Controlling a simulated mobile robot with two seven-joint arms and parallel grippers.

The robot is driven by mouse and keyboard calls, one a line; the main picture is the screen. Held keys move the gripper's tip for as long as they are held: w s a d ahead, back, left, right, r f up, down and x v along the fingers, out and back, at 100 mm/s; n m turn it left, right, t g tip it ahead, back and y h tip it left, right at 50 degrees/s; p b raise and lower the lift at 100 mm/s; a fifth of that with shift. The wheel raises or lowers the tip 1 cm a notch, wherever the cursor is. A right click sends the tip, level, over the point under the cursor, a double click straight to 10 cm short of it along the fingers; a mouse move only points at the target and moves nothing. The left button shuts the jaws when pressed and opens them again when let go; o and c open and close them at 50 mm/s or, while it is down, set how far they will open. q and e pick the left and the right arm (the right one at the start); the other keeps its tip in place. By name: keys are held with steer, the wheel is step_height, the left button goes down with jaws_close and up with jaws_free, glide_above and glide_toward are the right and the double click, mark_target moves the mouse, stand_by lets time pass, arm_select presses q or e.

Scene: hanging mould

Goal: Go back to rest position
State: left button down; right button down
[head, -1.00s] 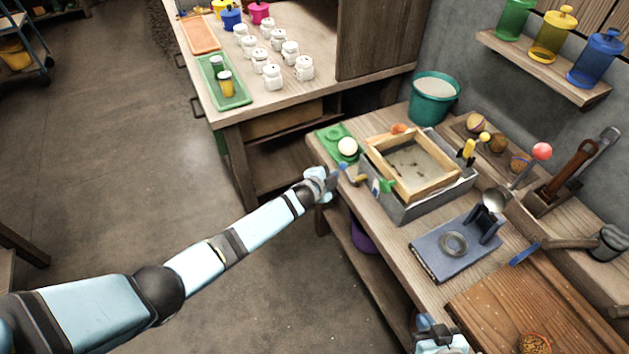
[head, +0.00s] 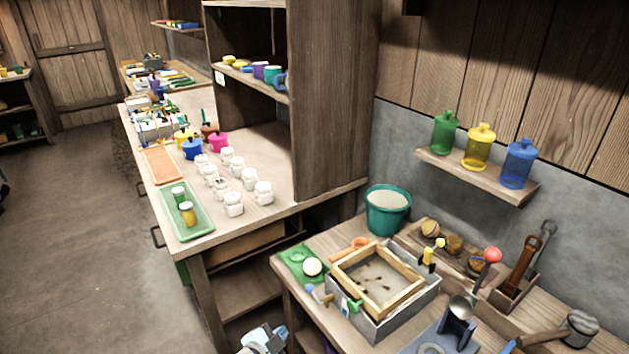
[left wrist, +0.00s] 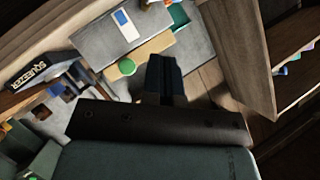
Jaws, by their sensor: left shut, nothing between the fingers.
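My left gripper (head: 272,337) shows at the bottom edge of the head view, in front of the workbench's near left corner. Most of my left arm is below the frame. In the left wrist view the dark fingers (left wrist: 165,78) are together with nothing between them. The mould's wooden frame (head: 378,279) sits in a grey tray (head: 380,325) on the workbench, up and to the right of the gripper and apart from it. My right gripper is not in view.
A green tray (head: 296,257) with a pale ball lies at the bench's left corner. A teal bucket (head: 388,211) stands behind. Several white jars (head: 233,204) stand on the counter to the left. Open floor (head: 75,240) lies at the left.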

arm_select(q)
steer(key=s+a+r+n+y+p, duration=0.1)
steer(key=s+a+r+n, duration=0.1)
steer(key=s, duration=0.6)
steer(key=s+a+r+n+p, duration=0.1)
steer(key=s+a+n, duration=0.3)
steer(key=s, duration=0.5)
steer(key=s+a+r+n+g+y+p, duration=0.1)
steer(key=s+a+r+n+p, duration=0.1)
steer(key=s, duration=0.7)
steer(key=a+n+p, duration=0.1)
steer(key=a+n, duration=0.1)
steer(key=shift+r+n+y, duration=0.3)
steer(key=shift+r+n, duration=0.05)
steer(key=shift+n, duration=0.05)
steer(key=shift+d, duration=0.1)
stand_by(4.7)
